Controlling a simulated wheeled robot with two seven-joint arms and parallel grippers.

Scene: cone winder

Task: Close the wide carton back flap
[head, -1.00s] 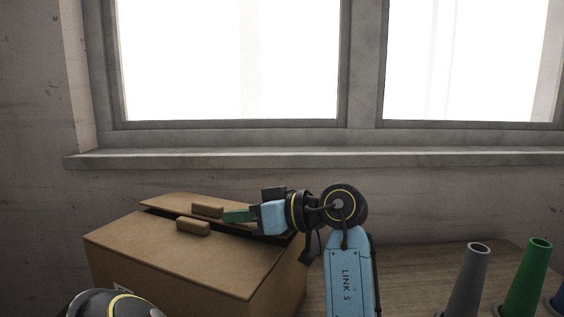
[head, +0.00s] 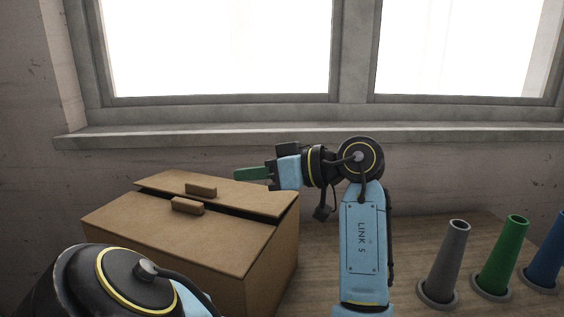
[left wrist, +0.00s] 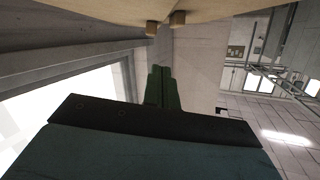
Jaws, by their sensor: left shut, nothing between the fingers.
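The wide carton (head: 150,245) is a brown box at the lower left of the head view. Its back flap (head: 240,194) lies nearly flat over the top, with a tab (head: 201,189). The front flap (head: 140,220) is also nearly flat, with its own tab (head: 187,206). A dark gap shows between the flaps, widest to the right. My left gripper (head: 252,173), with green fingers, is shut and empty just above and behind the back flap, apart from it. In the left wrist view its fingers (left wrist: 161,88) are together, and the carton flaps (left wrist: 100,10) show at the top edge.
Grey (head: 446,262), green (head: 502,255) and blue (head: 549,255) cones stand at the right of the wooden table (head: 310,275). The windowsill (head: 230,140) and wall are behind the carton. The table between carton and cones is partly crossed by my arm.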

